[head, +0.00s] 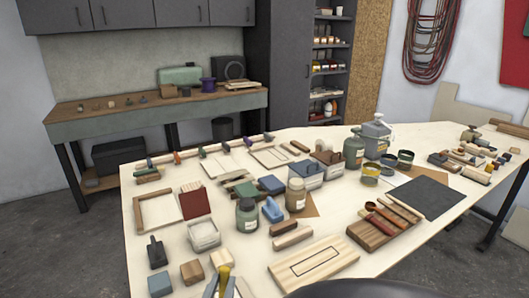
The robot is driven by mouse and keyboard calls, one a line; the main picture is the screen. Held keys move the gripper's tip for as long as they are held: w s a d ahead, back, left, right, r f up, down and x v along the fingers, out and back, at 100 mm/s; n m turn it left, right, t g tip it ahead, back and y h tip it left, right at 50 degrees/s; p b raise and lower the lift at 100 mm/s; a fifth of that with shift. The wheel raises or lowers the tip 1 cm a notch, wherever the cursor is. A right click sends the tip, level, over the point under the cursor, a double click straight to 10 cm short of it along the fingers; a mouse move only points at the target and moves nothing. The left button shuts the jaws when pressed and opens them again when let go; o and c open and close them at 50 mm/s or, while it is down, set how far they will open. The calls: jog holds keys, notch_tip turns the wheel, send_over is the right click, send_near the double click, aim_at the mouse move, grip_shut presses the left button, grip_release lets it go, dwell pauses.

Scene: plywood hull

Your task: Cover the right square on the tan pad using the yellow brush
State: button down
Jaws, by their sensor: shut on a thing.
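My gripper (221,285) shows at the bottom edge, left of the middle, with its two grey-blue fingers closed around a yellow piece, which I take to be the yellow brush (224,271). Only the top of the brush shows; its bristles are out of sight. A tan wooden board (338,265) with a dark outlined rectangle lies to the right of the gripper, apart from it. It may be the tan pad, but I see only one outline on it and cannot pick out a right square. A flat tan sheet (313,207) lies farther back, partly under a jar.
A pale table (150,260) carries many things. Wooden blocks (192,271) and a blue-grey block (160,284) stand left of the gripper. Jars (247,216), a blue tool (271,210) and a clear tub (204,236) stand behind it. A dark sheet (430,197) lies at right.

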jog(key=w, duration=0.1)
jog(key=w+a, duration=0.1)
jog(key=w, duration=0.1)
jog(key=w+a, duration=0.1)
jog(key=shift+w+a, duration=0.25)
jog(key=shift+w, duration=0.15)
dwell(0.4)
notch_tip(320, 180, up, 6)
jog(key=p, duration=0.4)
dwell(0.4)
